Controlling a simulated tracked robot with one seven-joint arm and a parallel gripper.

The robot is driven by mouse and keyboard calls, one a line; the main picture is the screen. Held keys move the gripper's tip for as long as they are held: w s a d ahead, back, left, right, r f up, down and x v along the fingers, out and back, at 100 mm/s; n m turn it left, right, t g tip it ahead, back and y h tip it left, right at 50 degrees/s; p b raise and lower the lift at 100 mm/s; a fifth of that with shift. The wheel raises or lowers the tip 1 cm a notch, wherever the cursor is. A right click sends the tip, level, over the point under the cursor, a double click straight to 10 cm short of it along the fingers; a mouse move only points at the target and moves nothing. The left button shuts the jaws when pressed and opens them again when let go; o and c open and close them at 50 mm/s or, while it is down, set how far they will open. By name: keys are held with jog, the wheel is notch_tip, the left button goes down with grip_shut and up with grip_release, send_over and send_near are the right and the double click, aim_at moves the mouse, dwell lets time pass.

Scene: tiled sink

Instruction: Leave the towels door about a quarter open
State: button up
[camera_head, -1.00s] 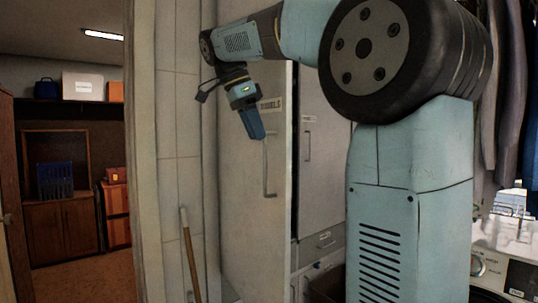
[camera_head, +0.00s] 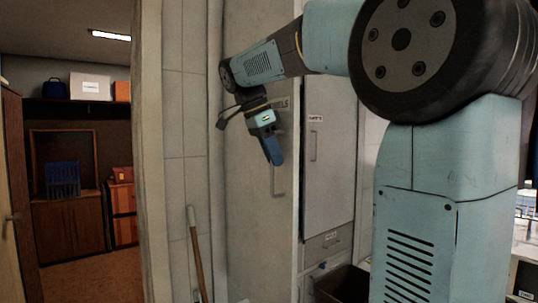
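The towels door (camera_head: 245,200) is a tall pale grey panel in the middle of the view, its label (camera_head: 281,103) partly covered by my arm so that only "ELS" shows. A thin upright bar handle (camera_head: 278,182) is near its right edge. A narrow dark line runs along that edge; I cannot tell how far the door stands open. My gripper (camera_head: 275,160) points down with blue fingers, in front of the upper part of the handle. I cannot tell whether it touches the handle, and the gap between the fingers is not visible.
Right of the door is a closed grey cabinet (camera_head: 330,170) with its own handle, a drawer (camera_head: 328,241) and a dark bin (camera_head: 343,284) below. A wooden-handled stick (camera_head: 195,250) leans on the tiled wall at left. A doorway farther left opens to another room.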

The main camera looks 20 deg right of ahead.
grip_shut()
